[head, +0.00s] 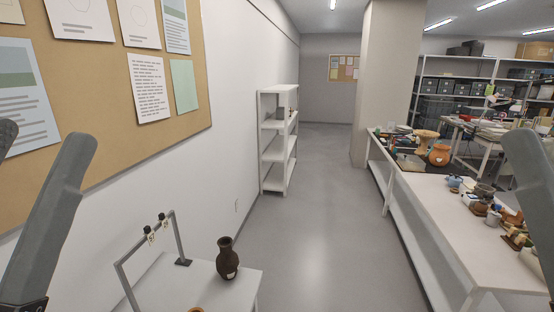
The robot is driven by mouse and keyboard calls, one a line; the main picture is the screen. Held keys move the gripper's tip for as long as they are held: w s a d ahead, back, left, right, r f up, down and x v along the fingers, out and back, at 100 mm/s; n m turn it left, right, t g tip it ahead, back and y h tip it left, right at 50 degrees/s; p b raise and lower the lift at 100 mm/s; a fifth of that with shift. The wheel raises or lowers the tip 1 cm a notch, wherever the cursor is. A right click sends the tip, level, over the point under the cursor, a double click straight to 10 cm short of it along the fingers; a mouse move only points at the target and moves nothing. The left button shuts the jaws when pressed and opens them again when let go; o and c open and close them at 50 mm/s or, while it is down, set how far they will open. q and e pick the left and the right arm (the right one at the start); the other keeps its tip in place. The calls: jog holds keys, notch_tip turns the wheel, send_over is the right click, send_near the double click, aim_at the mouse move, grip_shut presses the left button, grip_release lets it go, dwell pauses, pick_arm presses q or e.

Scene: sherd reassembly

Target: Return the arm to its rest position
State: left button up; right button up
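A grey link of my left arm (50,220) stands tilted at the left edge, its upper end leaning right in front of the wall and pinboard. A grey link of my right arm (532,185) shows at the right edge, above the right-hand table. Both arms are cut off by the picture edges. Neither gripper shows, so their fingers and anything in them are hidden. No arm link visibly touches a table or an object.
A dark vase (228,262) stands on a small white table (245,284) beside a grey metal frame (146,248). A long white table (440,204) at right bears pots and sherds. A white shelf (278,158) stands by the wall. The floor (318,240) between is clear.

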pick_arm(q)
notch_tip(320, 180, up, 26)
jog(key=a+n+y+p, duration=0.2)
jog(key=n+p, duration=0.3)
jog(key=p, duration=2.1)
jog(key=shift+s+y, duration=0.15)
jog(key=shift+y, duration=0.25)
jog(key=shift+y, duration=0.3)
